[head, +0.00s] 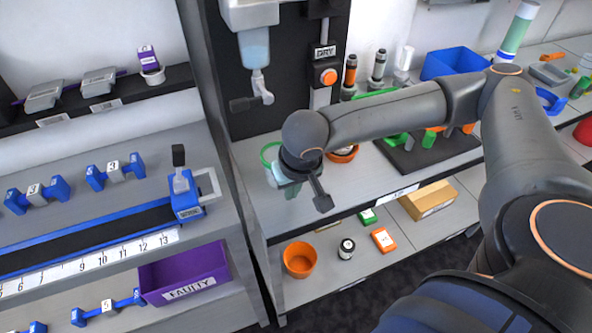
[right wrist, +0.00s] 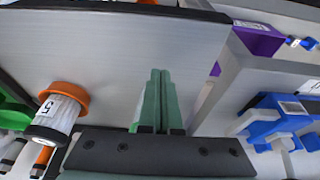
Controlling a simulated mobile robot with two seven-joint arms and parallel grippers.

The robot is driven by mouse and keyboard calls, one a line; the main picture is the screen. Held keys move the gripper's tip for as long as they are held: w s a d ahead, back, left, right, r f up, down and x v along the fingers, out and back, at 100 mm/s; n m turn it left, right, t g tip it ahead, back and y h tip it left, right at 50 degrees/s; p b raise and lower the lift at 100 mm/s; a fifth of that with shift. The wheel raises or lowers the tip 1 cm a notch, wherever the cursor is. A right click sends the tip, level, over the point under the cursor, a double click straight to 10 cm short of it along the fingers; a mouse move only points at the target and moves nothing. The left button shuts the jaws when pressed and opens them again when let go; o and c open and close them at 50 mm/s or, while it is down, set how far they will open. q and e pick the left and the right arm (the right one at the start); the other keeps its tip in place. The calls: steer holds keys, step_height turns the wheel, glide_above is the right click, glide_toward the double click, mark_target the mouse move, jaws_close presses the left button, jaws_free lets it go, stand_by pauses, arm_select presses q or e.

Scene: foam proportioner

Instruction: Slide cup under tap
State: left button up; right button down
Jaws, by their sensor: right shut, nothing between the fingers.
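The tap (head: 262,90) hangs below a clear blue dispenser bottle on the dark back panel. A green ring (head: 265,152), apparently the rim of a cup, shows on the counter below the tap. Most of it is hidden behind my right gripper, and I cannot tell whether they touch. My right gripper (head: 289,189) points down over the counter, just in front of the ring. Its teal fingers show closed together and empty in the right wrist view (right wrist: 157,100). The cup does not show clearly in that view. My left gripper is not in view.
A white jar with an orange rim, labelled 5 (right wrist: 55,115), stands on the counter beside the gripper. An orange cup (head: 299,260) sits on the lower shelf. A blue rail device (head: 186,200) and purple FAULTY bin (head: 185,275) are to the left. Counter in front of the gripper is bare.

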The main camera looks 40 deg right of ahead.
mark_target(274, 158)
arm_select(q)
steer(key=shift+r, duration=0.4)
arm_select(e)
steer(key=shift+w+d+r, duration=0.1)
steer(key=shift+w+d, duration=0.05)
steer(key=shift+w, duration=0.55)
steer(key=shift+w+d, duration=0.15)
steer(key=shift+w, duration=0.55)
steer(key=w, duration=0.2)
steer(key=w+d+b, duration=0.1)
steer(key=w, duration=0.1)
steer(key=shift+w, duration=0.25)
steer(key=w, duration=0.2)
steer(key=shift+w+d+b, duration=0.4)
steer(key=shift+s+r, duration=0.1)
steer(key=shift+s, duration=0.1)
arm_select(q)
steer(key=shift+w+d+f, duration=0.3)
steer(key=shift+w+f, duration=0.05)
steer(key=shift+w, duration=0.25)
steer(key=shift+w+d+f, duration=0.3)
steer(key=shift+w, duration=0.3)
arm_select(e)
steer(key=shift+a, duration=0.1)
